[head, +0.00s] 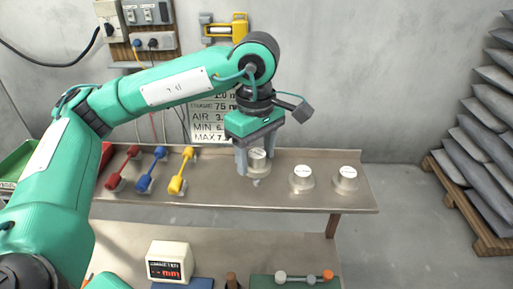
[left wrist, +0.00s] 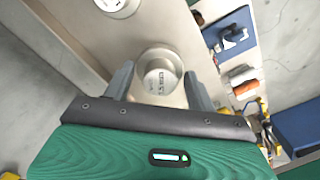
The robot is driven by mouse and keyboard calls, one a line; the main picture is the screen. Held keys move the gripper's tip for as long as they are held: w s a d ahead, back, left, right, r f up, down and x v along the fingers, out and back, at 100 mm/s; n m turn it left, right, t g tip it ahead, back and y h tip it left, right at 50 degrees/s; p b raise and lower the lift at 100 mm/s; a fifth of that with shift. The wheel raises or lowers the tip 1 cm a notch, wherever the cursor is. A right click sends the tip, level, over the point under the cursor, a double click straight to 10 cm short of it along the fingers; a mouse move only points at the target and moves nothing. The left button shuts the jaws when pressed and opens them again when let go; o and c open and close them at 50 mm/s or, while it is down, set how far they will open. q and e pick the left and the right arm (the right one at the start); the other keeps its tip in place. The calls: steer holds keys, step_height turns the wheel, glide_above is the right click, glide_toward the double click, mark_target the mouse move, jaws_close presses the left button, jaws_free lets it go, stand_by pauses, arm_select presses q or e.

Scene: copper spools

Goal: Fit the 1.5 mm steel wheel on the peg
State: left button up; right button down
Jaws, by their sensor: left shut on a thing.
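A pale steel wheel (head: 258,163) with a white top label is between the fingers of my left gripper (head: 254,168), above the back bench. In the left wrist view the wheel (left wrist: 159,77) shows a label that seems to read 1.5 mm. My left gripper is shut on it. A small grey tip shows under the wheel; I cannot tell whether it belongs to the wheel or the bench. Two similar wheels stand to the right, one nearer (head: 302,180) and one at the far right (head: 346,180). I cannot clearly pick out the peg. My right gripper is not in view.
On the near table are a display box (head: 170,260) and a green block with knobs (head: 295,281). A pallet of grey sacks (head: 480,160) is at right.

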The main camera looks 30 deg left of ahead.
mark_target(256, 169)
arm_select(q)
steer(key=shift+f, duration=0.95)
steer(key=shift+f+b, duration=0.45)
steer(key=shift+f, duration=0.2)
steer(key=shift+f+b, duration=0.2)
steer(key=shift+b, duration=0.3)
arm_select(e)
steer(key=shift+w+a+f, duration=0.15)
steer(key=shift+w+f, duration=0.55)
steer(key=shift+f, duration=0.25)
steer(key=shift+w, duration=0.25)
arm_select(q)
steer(key=shift+f+b, duration=0.3)
steer(key=shift+b, duration=0.1)
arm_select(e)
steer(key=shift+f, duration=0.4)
arm_select(q)
steer(key=o, duration=1.1)
steer(key=shift+o, duration=0.2)
